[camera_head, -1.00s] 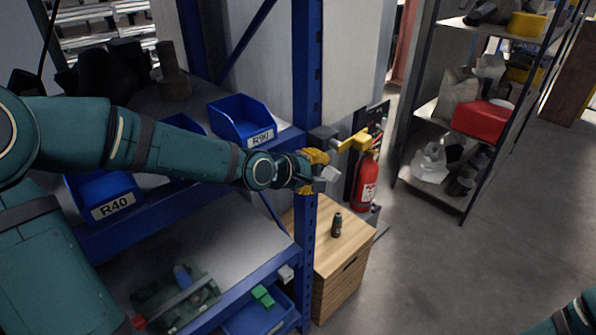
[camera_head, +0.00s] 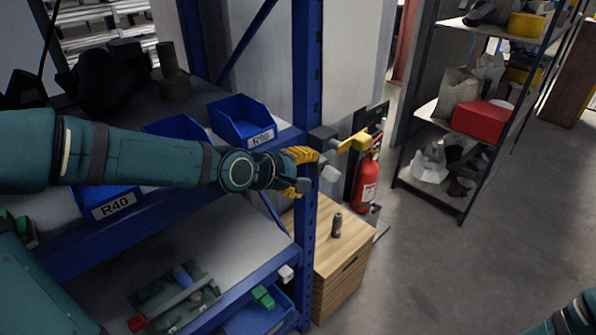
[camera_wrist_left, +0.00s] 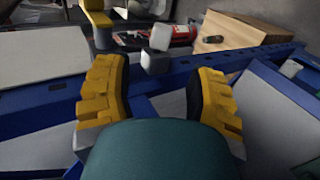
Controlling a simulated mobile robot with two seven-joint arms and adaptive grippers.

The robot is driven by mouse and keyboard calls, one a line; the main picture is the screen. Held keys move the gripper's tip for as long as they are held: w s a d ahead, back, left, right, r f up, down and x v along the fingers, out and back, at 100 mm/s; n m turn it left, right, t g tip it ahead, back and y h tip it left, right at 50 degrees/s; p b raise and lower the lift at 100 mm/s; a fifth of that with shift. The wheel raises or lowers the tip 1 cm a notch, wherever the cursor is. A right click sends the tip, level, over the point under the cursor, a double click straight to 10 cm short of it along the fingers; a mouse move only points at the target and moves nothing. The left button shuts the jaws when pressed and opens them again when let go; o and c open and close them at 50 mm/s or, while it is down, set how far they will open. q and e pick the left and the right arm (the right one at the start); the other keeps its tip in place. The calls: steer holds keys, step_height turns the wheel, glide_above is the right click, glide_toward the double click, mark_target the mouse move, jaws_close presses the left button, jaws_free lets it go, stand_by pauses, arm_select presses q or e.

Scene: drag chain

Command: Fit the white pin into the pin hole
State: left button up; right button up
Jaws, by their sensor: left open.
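The white pin (camera_head: 329,173) sticks out at the blue rack post, below the yellow handle. In the left wrist view its pale block-like end (camera_wrist_left: 160,37) shows just beyond a grey block (camera_wrist_left: 155,62). How deep it sits is hidden, and I cannot make out the pin hole itself. My left gripper (camera_head: 306,172) is open, with its yellow fingers spread, just left of the pin. In the left wrist view, the gap between the fingers (camera_wrist_left: 159,78) is empty and faces the grey block and the pin. My right gripper is out of view.
The blue rack post (camera_head: 308,75) stands beside my left gripper. A yellow handle (camera_head: 355,142) juts out above the pin. A wooden cabinet (camera_head: 335,262) and a red fire extinguisher (camera_head: 366,184) stand to the right. Blue bins (camera_head: 242,120) sit on the rack shelf.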

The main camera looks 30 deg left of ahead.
arm_select(q)
steer(key=shift+v, duration=0.75)
